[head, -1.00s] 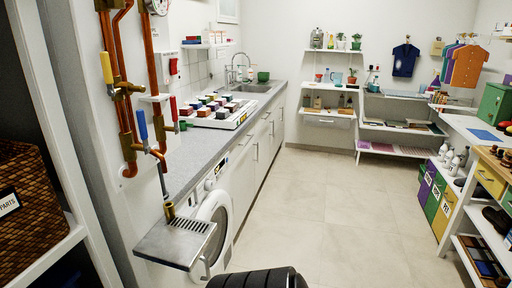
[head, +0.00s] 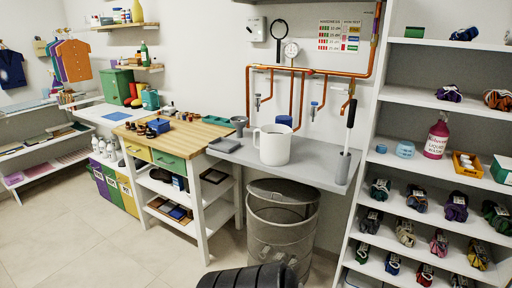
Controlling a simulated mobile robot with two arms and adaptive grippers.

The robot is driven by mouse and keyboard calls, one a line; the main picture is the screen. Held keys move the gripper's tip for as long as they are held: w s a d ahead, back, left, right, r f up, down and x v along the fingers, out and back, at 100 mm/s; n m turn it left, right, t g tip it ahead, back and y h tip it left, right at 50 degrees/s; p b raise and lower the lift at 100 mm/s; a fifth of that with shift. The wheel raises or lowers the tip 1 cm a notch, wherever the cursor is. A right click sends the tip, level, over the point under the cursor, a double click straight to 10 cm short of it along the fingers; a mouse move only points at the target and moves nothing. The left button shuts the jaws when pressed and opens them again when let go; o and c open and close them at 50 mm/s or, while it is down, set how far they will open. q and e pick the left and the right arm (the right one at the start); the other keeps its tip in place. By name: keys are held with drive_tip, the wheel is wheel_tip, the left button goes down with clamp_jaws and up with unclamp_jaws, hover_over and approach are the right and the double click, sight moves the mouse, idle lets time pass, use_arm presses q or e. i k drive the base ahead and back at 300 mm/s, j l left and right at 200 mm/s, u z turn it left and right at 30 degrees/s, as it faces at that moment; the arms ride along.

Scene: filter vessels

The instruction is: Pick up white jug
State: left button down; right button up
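The white jug (head: 274,145) stands upright on the grey counter (head: 318,168), below the copper pipes. Its handle points left in the head view. Nothing touches it that I can see. Neither of my grippers shows in the head view. A black ribbed part at the bottom edge seems to be mine.
A wooden-topped workbench (head: 190,136) joins the counter on the left. A grey bin (head: 278,225) stands under the counter. A black-handled brush in a grey holder (head: 344,166) is right of the jug. Shelves with yarn-like bundles (head: 424,160) rise at the right. Floor (head: 80,240) is free at lower left.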

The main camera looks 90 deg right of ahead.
sight(274, 148)
drive_tip(key=z, duration=2.9)
